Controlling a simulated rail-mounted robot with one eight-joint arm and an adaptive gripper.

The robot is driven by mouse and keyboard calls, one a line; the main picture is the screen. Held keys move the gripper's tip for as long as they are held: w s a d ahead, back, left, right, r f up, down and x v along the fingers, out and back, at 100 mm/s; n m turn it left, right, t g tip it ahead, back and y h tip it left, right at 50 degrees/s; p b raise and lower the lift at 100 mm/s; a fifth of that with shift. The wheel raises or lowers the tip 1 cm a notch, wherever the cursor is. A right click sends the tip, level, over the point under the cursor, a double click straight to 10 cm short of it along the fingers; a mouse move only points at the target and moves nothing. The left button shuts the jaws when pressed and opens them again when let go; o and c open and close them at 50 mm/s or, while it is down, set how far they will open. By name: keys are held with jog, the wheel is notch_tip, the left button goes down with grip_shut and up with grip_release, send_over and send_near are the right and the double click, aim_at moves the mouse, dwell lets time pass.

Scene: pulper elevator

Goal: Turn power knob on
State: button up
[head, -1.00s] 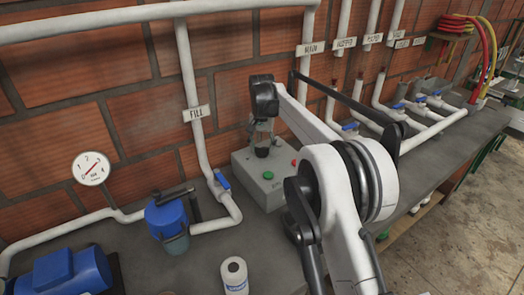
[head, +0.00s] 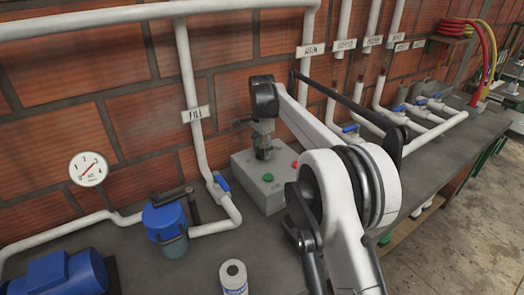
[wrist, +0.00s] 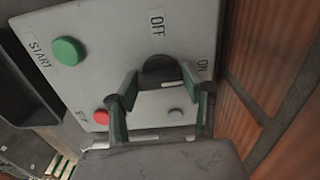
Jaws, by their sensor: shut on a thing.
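The grey control box (head: 262,195) stands on the bench against the brick wall. In the wrist view its panel (wrist: 105,30) carries a black power knob (wrist: 160,70) between the OFF label (wrist: 157,22) and the ON label (wrist: 203,65). A small white mark shows at the knob's lower edge; I cannot tell exactly where the knob points. My gripper (wrist: 157,82) is shut on the knob, with one finger on each side. In the head view my gripper (head: 263,146) reaches down onto the top of the box, and the knob is hidden there.
The panel also has a green START button (wrist: 68,51) and a red button (wrist: 101,117). A pipe with a blue-handled valve (head: 222,183) stands left of the box. A blue-topped filter (head: 165,222) and a white bottle (head: 234,277) are on the bench.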

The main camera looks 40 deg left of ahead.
aim_at(262, 149)
jog(key=shift+m, duration=0.3)
jog(key=o, duration=1.2)
jog(key=shift+c, duration=0.2)
jog(key=shift+r, duration=0.1)
notch_tip(262, 149, up, 12)
